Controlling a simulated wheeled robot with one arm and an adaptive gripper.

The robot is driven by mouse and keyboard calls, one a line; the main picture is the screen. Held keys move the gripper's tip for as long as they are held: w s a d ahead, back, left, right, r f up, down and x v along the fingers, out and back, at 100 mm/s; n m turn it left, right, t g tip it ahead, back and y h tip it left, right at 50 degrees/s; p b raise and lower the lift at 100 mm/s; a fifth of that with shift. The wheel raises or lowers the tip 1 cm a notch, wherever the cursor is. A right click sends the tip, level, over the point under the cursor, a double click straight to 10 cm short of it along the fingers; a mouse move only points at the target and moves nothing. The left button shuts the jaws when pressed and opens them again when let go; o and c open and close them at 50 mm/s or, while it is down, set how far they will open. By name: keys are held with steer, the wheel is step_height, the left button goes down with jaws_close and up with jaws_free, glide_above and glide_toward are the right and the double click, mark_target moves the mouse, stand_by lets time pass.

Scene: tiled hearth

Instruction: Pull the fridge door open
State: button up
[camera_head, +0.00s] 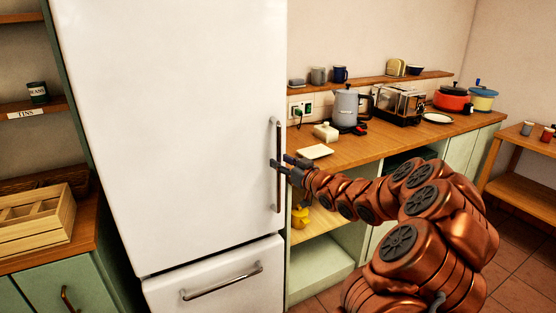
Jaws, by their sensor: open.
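The white fridge (180,130) stands at the left of centre in the head view. Its large upper door looks shut, with a dark gap above the lower drawer (215,285). The fridge door handle (279,195) is a tall vertical metal bar near the door's right edge. My gripper (276,165) is open at the handle, at about the middle of its height, with its fingers pointing left toward the door. I cannot tell whether the fingers touch the bar or stand around it. My copper-coloured arm reaches in from the lower right.
A wooden counter (390,142) right of the fridge bears a kettle (346,107), a toaster (398,103), pots and a butter dish (326,132). A shelf with cups hangs above. A wooden crate (35,220) stands on the left cabinet. Tiled floor shows at lower right.

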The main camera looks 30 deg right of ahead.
steer(key=shift+w+a+r, duration=0.1)
steer(key=shift+w, duration=0.95)
jaws_close()
